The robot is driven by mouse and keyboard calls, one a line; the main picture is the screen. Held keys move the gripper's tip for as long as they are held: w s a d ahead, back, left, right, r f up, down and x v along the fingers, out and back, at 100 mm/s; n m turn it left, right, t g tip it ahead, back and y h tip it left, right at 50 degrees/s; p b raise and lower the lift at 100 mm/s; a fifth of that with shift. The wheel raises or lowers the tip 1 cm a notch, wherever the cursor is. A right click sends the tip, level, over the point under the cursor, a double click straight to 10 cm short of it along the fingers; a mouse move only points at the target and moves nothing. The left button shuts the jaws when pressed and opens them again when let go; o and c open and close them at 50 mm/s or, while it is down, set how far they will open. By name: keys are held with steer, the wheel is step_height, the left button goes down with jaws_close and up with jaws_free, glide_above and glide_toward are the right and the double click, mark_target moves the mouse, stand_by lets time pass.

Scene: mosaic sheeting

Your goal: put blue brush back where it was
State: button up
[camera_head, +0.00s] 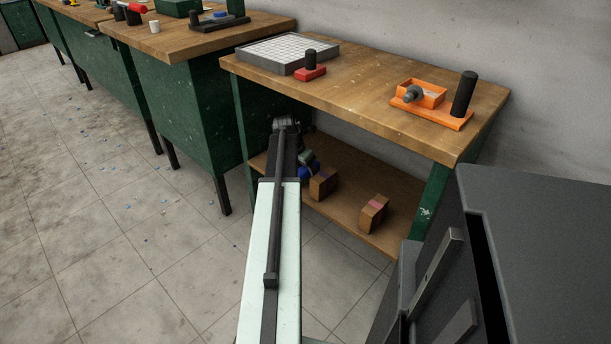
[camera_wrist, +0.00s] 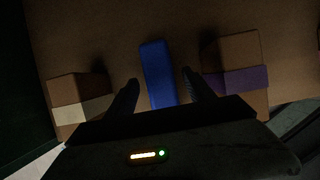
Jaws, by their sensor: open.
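The blue brush shows as a long blue block (camera_wrist: 158,73) in the wrist view, lying on the brown shelf between two brown blocks. My gripper (camera_wrist: 161,80) is open, with one dark finger on each side of the blue block. I cannot tell whether the fingers touch it. In the head view my arm reaches to the lower shelf of the workbench, and a bit of blue (camera_head: 309,173) shows beside its end. My fingertips are hidden there.
A brown block with a pale band (camera_wrist: 80,108) lies left and one with a purple band (camera_wrist: 238,75) right. Another block (camera_head: 374,213) sits farther right on the lower shelf (camera_head: 345,222). The benchtop (camera_head: 365,90) overhangs the shelf. A dark cabinet (camera_head: 545,240) stands right.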

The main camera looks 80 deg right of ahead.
jaws_close()
stand_by(0.3)
steer(key=shift+r, duration=0.1)
